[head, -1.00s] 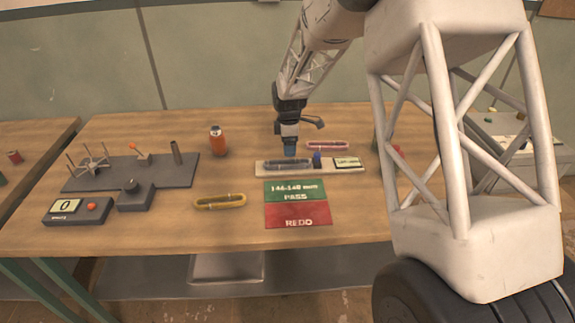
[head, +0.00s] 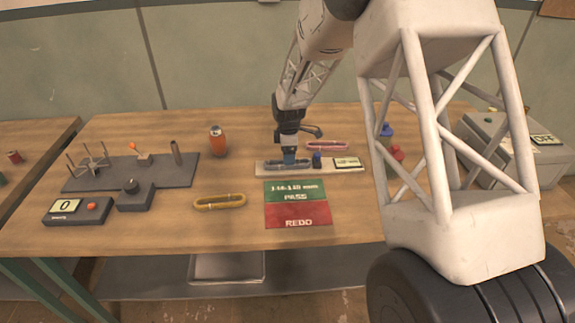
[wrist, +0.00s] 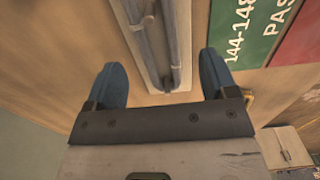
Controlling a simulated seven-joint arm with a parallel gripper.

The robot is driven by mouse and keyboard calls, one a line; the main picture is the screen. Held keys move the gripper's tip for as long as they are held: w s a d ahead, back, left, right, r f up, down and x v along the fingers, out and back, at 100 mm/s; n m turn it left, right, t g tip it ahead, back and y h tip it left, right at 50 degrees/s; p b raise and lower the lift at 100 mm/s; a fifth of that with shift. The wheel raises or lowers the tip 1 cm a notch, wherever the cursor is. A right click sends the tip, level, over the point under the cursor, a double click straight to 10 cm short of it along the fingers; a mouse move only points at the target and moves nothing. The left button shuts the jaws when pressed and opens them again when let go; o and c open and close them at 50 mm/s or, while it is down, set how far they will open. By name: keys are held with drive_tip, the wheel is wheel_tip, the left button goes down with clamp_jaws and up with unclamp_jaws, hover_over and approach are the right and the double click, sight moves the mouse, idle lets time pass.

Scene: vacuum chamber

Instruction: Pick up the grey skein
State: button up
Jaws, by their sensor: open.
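The grey skein (head: 304,164) lies stretched along the pale measuring board (head: 330,171) on the table. Whether the fingers touch the skein or board cannot be told.
A pink skein (head: 327,146) lies behind the board, and a yellow skein (head: 220,202) lies front left. The green PASS card (head: 295,191) and red REDO card (head: 298,215) lie in front.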

drive_tip(key=shift+w+a+f, duration=0.1)
drive_tip(key=shift+f, duration=1.9)
drive_tip(key=shift+c, duration=0.3)
drive_tip(key=c, duration=1)
drive_tip(key=shift+r, duration=0.1)
drive_tip(key=shift+r, duration=0.75)
wheel_tip(320, 180, up, 2)
drive_tip(key=shift+r, duration=0.1)
drive_tip(key=s, duration=0.5)
drive_tip(key=s+d, duration=0.1)
drive_tip(key=s, duration=0.4)
drive_tip(key=s+d+r, duration=0.1)
drive_tip(key=s, duration=0.5)
drive_tip(key=shift+d, duration=0.15)
drive_tip(key=shift+w, duration=0.1)
